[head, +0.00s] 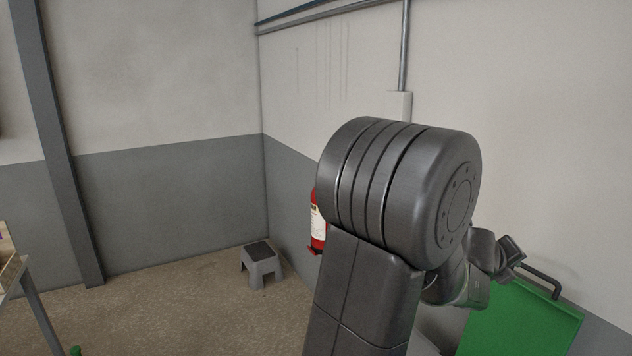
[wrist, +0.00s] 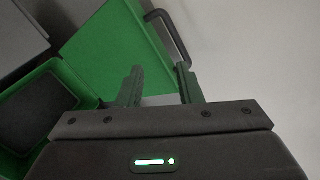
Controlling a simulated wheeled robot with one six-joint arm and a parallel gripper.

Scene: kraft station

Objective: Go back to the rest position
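My gripper (wrist: 160,80) shows in the wrist view with its two fingers spread apart and nothing between them. A green surface with a dark handle lies beyond the fingers. In the head view my arm fills the middle and right, and its far end reaches down beside the green cart (head: 520,318). The fingers themselves cannot be made out in the head view.
The green cart has a dark handle (head: 541,279) and, in the wrist view, an open green bin (wrist: 42,108). A grey step stool (head: 262,266) stands on the floor by the corner. A red fire extinguisher (head: 318,222) is partly behind my arm. A table edge (head: 14,272) shows far left.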

